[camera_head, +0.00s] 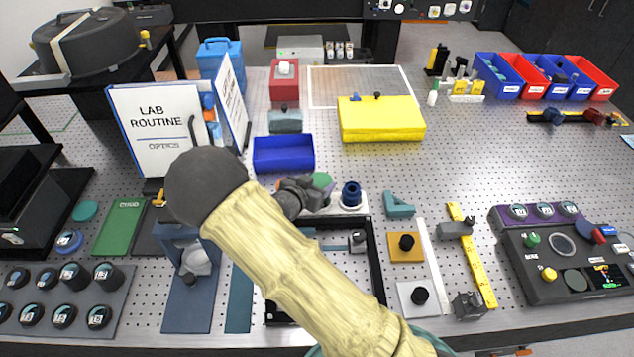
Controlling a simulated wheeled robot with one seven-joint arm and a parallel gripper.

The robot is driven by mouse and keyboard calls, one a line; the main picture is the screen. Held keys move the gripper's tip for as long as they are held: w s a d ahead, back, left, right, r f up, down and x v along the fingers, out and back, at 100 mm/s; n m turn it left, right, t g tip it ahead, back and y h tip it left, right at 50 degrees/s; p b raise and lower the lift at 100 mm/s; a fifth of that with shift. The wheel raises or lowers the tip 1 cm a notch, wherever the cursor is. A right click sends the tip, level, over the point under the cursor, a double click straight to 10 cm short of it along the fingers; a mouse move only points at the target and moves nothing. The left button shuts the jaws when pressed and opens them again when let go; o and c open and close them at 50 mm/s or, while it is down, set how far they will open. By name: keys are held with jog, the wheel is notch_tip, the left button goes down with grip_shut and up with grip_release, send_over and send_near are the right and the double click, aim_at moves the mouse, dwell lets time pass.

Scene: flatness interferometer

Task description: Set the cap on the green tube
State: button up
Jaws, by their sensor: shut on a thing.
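My gripper (312,192) is dark grey and hangs over the middle of the bench, at the end of my arm in its pale yellow sleeve. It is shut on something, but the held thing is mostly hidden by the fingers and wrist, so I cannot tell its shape. A green round piece (322,180) shows just behind the fingertips; it may be the green tube or its cap, and I cannot tell whether the gripper touches it. A small orange piece (279,184) shows just left of the fingers, partly hidden.
A dark blue round part (351,193) on a white base stands just right of the gripper. A blue tray (284,153) and a yellow box (381,119) lie behind. A black frame (373,262) lies below.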

jog(key=shift+f, duration=0.2)
jog(key=o, duration=1)
jog(key=shift+a, duration=0.1)
jog(key=b+v, duration=0.2)
jog(key=v, duration=1.5)
jog(key=shift+s, duration=0.15)
